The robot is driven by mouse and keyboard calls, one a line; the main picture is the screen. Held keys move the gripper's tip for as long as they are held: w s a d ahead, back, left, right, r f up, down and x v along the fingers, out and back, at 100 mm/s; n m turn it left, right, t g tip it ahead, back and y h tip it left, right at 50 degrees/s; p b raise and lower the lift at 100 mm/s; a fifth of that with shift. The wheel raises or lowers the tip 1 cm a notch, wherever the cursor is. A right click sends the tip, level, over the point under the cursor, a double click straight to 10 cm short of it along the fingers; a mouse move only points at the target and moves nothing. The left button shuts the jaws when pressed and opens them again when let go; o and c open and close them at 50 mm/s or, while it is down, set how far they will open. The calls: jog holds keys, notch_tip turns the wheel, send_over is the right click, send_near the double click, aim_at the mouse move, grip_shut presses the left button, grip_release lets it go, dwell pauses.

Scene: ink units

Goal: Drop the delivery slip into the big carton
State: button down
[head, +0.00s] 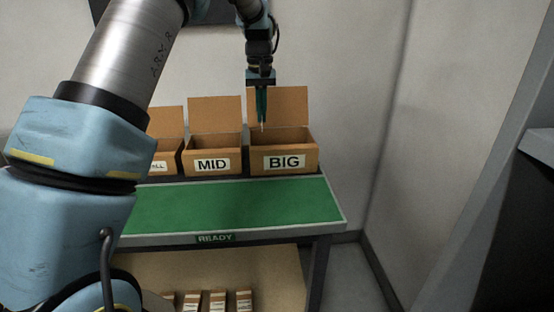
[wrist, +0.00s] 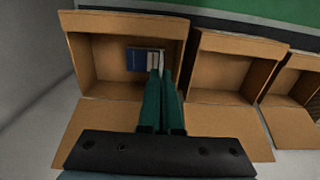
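The big carton (head: 284,160), labelled BIG, stands open with its lid flap up at the right end of the row; the wrist view shows its inside (wrist: 108,88) from above. My gripper (head: 262,120) points down over the carton's opening. In the wrist view its green fingers (wrist: 161,76) are close together. The delivery slip (wrist: 161,63) shows as a thin pale strip between the fingertips, and a pale tip (head: 262,127) shows below them in the head view. A blue box (wrist: 137,60) with a pale edge lies inside the big carton.
The MID carton (head: 213,160) and a small carton (head: 163,160) stand open to the left. A green mat (head: 240,205) marked READY lies clear in front. Several small boxes (head: 217,300) sit on a lower shelf. A wall is close on the right.

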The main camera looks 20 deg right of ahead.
notch_tip(320, 180, down, 10)
jog(key=shift+r+p, duration=0.15)
jog(key=shift+p, duration=1.05)
jog(key=shift+f, duration=0.2)
jog(key=shift+f, duration=0.1)
jog(key=c, duration=1.1)
grip_release()
notch_tip(320, 180, up, 13)
jog(key=shift+f+b, duration=0.2)
jog(key=shift+b, duration=0.95)
jog(key=s+a+f+n, duration=0.1)
jog(key=s+a+f, duration=0.1)
jog(key=a, duration=0.8)
jog(key=s+a+f+n, duration=0.1)
jog(key=s+a, duration=0.1)
jog(key=a, duration=0.8)
jog(key=s+a+f, duration=0.2)
jog(key=s+a, duration=0.5)
jog(key=s+a+f+t, duration=0.1)
jog(key=s+a+f, duration=0.2)
jog(key=s+a, duration=0.3)
jog(key=shift+s+a+t, duration=0.3)
jog(key=shift+s+a, duration=0.05)
jog(key=shift+s, duration=0.75)
